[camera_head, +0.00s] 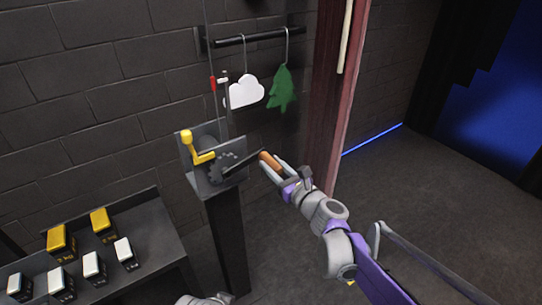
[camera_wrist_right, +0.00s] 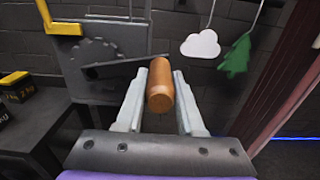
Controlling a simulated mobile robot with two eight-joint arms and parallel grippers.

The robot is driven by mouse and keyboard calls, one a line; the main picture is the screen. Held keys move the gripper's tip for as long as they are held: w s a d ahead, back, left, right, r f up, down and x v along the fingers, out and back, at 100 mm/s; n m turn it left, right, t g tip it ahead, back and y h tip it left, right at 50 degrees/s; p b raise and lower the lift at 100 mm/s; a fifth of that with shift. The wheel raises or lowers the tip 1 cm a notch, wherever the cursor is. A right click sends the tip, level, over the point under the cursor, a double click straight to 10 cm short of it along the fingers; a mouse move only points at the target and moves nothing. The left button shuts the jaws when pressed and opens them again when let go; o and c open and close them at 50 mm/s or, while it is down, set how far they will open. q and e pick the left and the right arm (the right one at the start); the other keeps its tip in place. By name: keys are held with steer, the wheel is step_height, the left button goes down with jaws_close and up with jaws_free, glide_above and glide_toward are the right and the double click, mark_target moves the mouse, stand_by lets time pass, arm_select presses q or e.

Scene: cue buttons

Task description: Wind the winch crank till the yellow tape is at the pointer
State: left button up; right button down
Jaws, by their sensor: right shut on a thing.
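The winch (camera_head: 205,182) is a grey bracket with a drum and a toothed wheel on a dark post. Its crank arm (camera_head: 243,164) slants up to the right to a brown handle (camera_head: 270,161). My right gripper (camera_head: 273,170) is shut on this handle; the wrist view shows the handle (camera_wrist_right: 160,90) between both fingers. A rope (camera_head: 208,40) rises from the winch, with a red mark (camera_head: 212,83) beside a small pale piece (camera_head: 222,80), perhaps the pointer. I cannot make out yellow tape on the rope. A grey part at the bottom edge may be my left gripper (camera_head: 205,299).
A white cloud (camera_head: 244,92) and a green tree (camera_head: 282,90) hang from a dark bar behind. A dark shelf with yellow and white blocks (camera_head: 93,264) stands at the left. Open floor lies to the right.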

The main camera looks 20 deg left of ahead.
step_height(320, 180, down, 2)
steer(key=shift+d+f+b, duration=0.1)
steer(key=shift+f+b, duration=0.1)
steer(key=shift+b, duration=0.25)
arm_select(q)
steer(key=shift+s+f, duration=0.1)
steer(key=shift+f, duration=0.65)
arm_select(e)
steer(key=shift+w, duration=0.1)
steer(key=shift+r, duration=0.1)
arm_select(q)
step_height(320, 180, down, 4)
steer(key=b, duration=0.3)
steer(key=shift+s+r, duration=0.1)
steer(key=shift+r, duration=0.1)
arm_select(e)
steer(key=f, duration=0.3)
steer(key=s+a+f, duration=0.1)
steer(key=f, duration=0.1)
steer(key=shift+s+f, duration=0.1)
